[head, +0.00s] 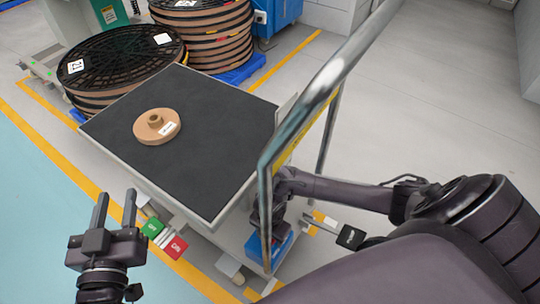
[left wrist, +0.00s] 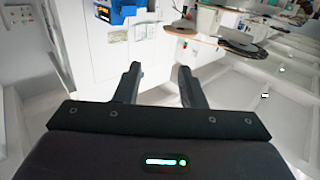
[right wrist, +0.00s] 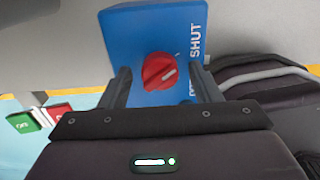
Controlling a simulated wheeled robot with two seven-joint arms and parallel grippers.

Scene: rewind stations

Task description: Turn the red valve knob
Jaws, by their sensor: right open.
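The red valve knob (right wrist: 159,71) is on the face of a blue box (right wrist: 185,30) marked with "SHUT" in the right wrist view. My right gripper (right wrist: 162,78) is open, with one finger on each side of the knob; visible gaps lie between fingers and knob. In the head view the blue box (head: 272,247) shows low beside the cart, under my right gripper, and the knob is hidden there. My left gripper (head: 117,198) is open and empty, in front of the cart's left side. It also shows open in the left wrist view (left wrist: 160,80).
A cart (head: 205,222) with a dark top and metal handle (head: 335,75) stands between my arms. A tan reel (head: 160,133) lies on it. Green (head: 152,228) and red (head: 175,247) tags hang near its lower edge. Stacked black reels (head: 115,55) stand behind; floor at right is clear.

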